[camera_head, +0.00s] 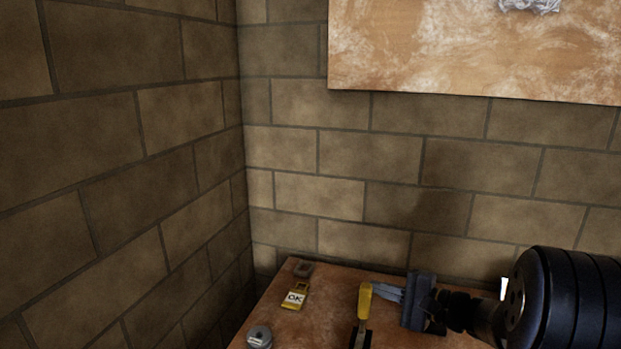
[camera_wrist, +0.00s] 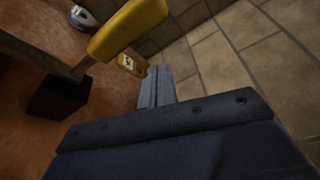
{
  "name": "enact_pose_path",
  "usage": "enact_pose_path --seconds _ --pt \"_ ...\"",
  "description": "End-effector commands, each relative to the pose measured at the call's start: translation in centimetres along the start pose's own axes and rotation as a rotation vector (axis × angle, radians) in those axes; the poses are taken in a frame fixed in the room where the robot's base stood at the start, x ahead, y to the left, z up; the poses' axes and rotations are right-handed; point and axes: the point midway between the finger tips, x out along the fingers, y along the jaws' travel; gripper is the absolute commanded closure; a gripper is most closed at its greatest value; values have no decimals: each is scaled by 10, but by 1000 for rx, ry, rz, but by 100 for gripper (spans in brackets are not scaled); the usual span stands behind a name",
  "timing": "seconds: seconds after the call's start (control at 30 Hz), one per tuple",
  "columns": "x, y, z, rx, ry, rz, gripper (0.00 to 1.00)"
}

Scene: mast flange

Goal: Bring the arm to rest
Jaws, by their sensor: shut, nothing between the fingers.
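My gripper (camera_head: 388,292) is at the lower right of the head view, just above the brown tabletop, with its fingers pointing left. Its fingers are together and hold nothing. It also shows in the wrist view (camera_wrist: 156,86), where the grey fingers lie side by side. A lever with a yellow handle (camera_head: 365,302) stands beside the fingertips in the head view. In the wrist view the yellow handle (camera_wrist: 127,27) is large and close, on a dark base (camera_wrist: 58,97). I cannot tell whether the fingers touch the handle.
A yellow tag marked OK (camera_head: 295,296) lies on the tabletop (camera_head: 325,290), with a small grey-brown item (camera_head: 302,269) behind it. A round grey object (camera_head: 259,337) is near the left edge. Block walls (camera_head: 320,230) close off the back and left. A board (camera_head: 450,50) hangs above.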

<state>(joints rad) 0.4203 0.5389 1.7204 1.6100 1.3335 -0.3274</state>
Motion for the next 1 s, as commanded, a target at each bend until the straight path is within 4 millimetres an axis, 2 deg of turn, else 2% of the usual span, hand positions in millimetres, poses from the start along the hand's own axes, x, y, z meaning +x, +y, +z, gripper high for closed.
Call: enact_pose_path --seconds 0.1,0.13,0.3,0.4,0.63,0.8,1.0 --pt "1 -3 -3 42 0 15 100" --pt "4 4 -12 37 0 14 100" --pt "13 5 -41 33 1 12 100" --pt "-11 3 -44 32 5 10 100" --pt "-48 2 -42 33 3 10 100" --pt "-60 1 -41 32 1 11 100" --pt "-63 1 -41 33 0 12 100"
